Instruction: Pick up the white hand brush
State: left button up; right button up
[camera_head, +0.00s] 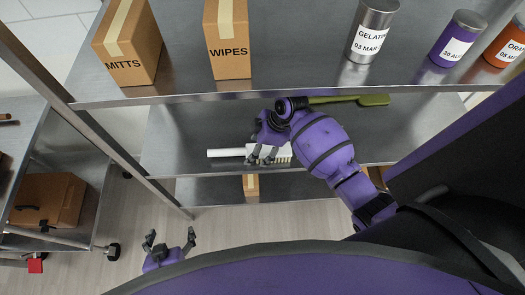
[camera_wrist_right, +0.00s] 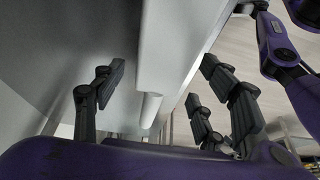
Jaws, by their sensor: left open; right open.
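The white hand brush (camera_head: 225,153) lies on the middle shelf, its handle pointing left and its tan bristles showing at the front. My right gripper (camera_head: 265,152) is at the brush's head and hides part of it. In the right wrist view my right gripper (camera_wrist_right: 165,95) is open, with the white brush (camera_wrist_right: 170,45) between its spread fingers; I see gaps on both sides, and contact cannot be told. My left gripper (camera_head: 170,240) is open and empty, low at the lower left, well apart from the brush.
A green brush (camera_head: 372,100) lies behind on the middle shelf (camera_head: 180,130). The top shelf (camera_head: 300,70) above holds a MITTS box (camera_head: 127,45), a WIPES box (camera_head: 228,40) and several labelled canisters, including a gelatin one (camera_head: 370,35). A metal post (camera_head: 110,145) stands left.

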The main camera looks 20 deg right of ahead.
aim_at(252, 150)
jog(key=c, duration=1.3)
jog(key=shift+c, duration=0.4)
pick_arm(q)
jog(key=shift+f, duration=0.1)
pick_arm(e)
jog(key=shift+r, duration=0.15)
jog(key=shift+r, duration=0.6)
jog(key=shift+a+v, duration=0.2)
jog(key=shift+v, duration=0.9)
jog(key=s+d+b, duration=0.1)
jog(key=d, duration=0.4)
jog(key=s+d+b, duration=0.1)
jog(key=s+d, duration=0.1)
jog(key=d, duration=0.3)
jog(key=s+d+b, duration=0.1)
jog(key=d, duration=0.4)
jog(key=shift+s+d+f, duration=0.1)
jog(key=shift+s+d, duration=0.1)
jog(key=shift+s, duration=0.05)
jog(key=shift+s+d+b, duration=0.15)
jog(key=shift+d+b, duration=0.2)
jog(key=shift+d, duration=0.4)
pick_arm(q)
jog(key=f, duration=0.1)
jog(key=s+f, duration=0.1)
jog(key=a+f, duration=0.1)
jog(key=shift+s+f, duration=0.1)
jog(key=shift+s, duration=0.2)
